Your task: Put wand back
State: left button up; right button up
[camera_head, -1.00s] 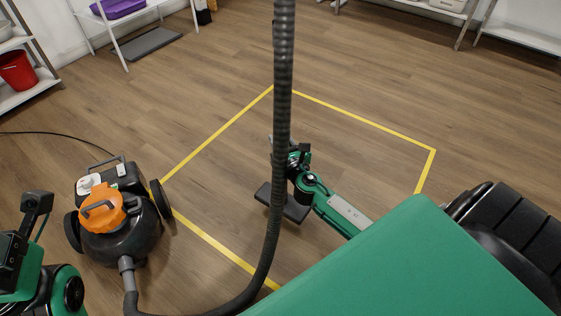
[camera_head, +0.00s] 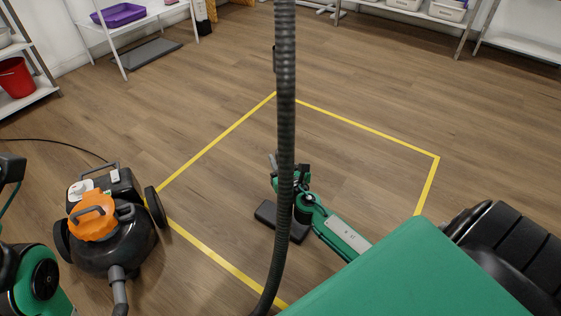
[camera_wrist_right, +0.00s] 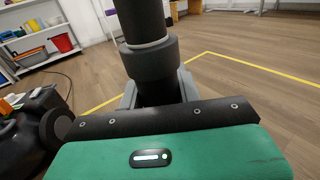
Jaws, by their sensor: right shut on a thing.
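The vacuum cleaner (camera_head: 112,240), a black canister with an orange top, stands at the lower left in the head view. Its ribbed black hose (camera_head: 285,120) rises through the middle of that view and hides much behind it. In the right wrist view, my right gripper (camera_wrist_right: 158,94) is shut on the wand (camera_wrist_right: 150,55), a thick dark tube with a collar that runs up out of frame. In the head view, my right gripper (camera_head: 276,165) is partly behind the hose. A dark flat piece (camera_head: 268,213) shows below it; I cannot tell whether it belongs to the wand. My left gripper is out of frame.
Yellow tape (camera_head: 210,250) marks a square on the wooden floor around my right gripper. A black cable (camera_head: 55,142) runs behind the vacuum. Shelves with a red bucket (camera_head: 15,78) and a purple tray (camera_head: 118,14) stand along the edges.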

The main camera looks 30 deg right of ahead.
jog(key=o, duration=1.1)
jog(key=shift+f, duration=0.1)
